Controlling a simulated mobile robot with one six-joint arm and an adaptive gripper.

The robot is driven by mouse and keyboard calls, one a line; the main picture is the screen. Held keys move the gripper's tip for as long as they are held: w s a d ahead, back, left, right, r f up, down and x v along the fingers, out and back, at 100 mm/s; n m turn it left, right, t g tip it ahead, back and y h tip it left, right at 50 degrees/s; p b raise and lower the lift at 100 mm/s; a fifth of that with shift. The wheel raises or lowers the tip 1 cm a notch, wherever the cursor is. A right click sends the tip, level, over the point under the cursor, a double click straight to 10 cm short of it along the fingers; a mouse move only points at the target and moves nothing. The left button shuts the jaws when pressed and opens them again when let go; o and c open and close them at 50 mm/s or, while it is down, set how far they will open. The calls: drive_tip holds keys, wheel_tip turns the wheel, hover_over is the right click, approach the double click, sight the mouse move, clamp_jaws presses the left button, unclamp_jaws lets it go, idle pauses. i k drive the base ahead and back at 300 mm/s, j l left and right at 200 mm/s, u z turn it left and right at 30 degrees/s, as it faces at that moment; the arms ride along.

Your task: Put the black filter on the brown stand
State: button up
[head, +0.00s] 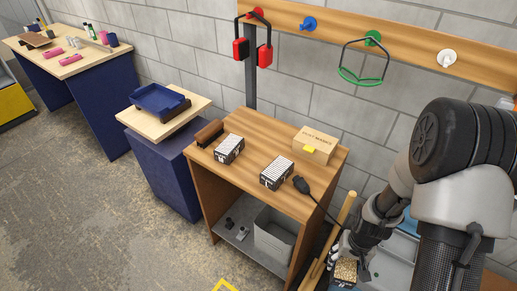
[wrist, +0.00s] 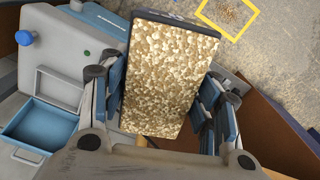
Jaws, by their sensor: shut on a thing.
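My gripper (head: 345,258) is at the lower right in the head view, in front of the workbench's right side. In the wrist view my gripper (wrist: 160,105) is shut on a dark-edged block (wrist: 170,75) with a speckled tan, grainy face. The block shows small in the head view (head: 345,272), and I cannot tell whether it is the black filter. Two black-edged blocks with striped pale tops, a left one (head: 229,149) and a right one (head: 276,172), lie on the workbench. A small brown stand-like piece (head: 208,134) is at the bench's back left corner.
The wooden workbench (head: 241,171) also bears a cardboard box (head: 314,145) and a black corded plug-like thing (head: 302,186). A grey bin (head: 274,236) is on its lower shelf. A blue tray (head: 160,98) is on the side stand. A yellow floor outline (wrist: 228,14) surrounds scattered grains.

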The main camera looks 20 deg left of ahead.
sight(248, 122)
drive_tip(key=j, duration=0.9)
drive_tip(key=k+j, duration=0.1)
drive_tip(key=j, duration=0.75)
drive_tip(key=j+z, duration=0.1)
drive_tip(key=j, duration=0.8)
drive_tip(key=k, duration=0.05)
